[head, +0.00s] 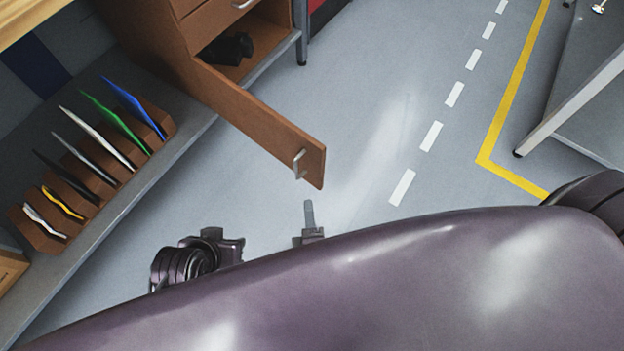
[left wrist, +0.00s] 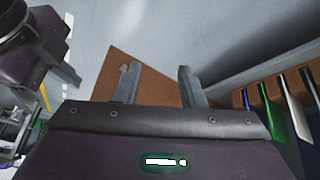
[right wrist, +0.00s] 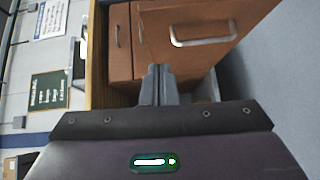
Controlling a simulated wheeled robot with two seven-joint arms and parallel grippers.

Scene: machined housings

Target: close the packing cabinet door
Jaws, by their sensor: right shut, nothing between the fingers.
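The brown packing cabinet (head: 195,75) stands at the top of the head view. Its door (head: 265,125) is swung wide open, with a metal handle (head: 299,163) near the free end. My right gripper (head: 309,214) is shut and empty, just below the door's free end in the picture, apart from it. In the right wrist view a brown panel with a handle (right wrist: 205,35) shows beyond the shut fingers (right wrist: 158,84). My left gripper (left wrist: 158,87) is open and empty; a brown panel (left wrist: 155,75) shows beyond its fingers. In the head view its fingers cannot be made out.
A dark object (head: 228,48) lies inside the cabinet. A rack of coloured plates (head: 100,150) stands on a grey bench (head: 85,245) at left. Grey floor is clear right of the door, up to a yellow line (head: 512,90) and a grey table (head: 590,80).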

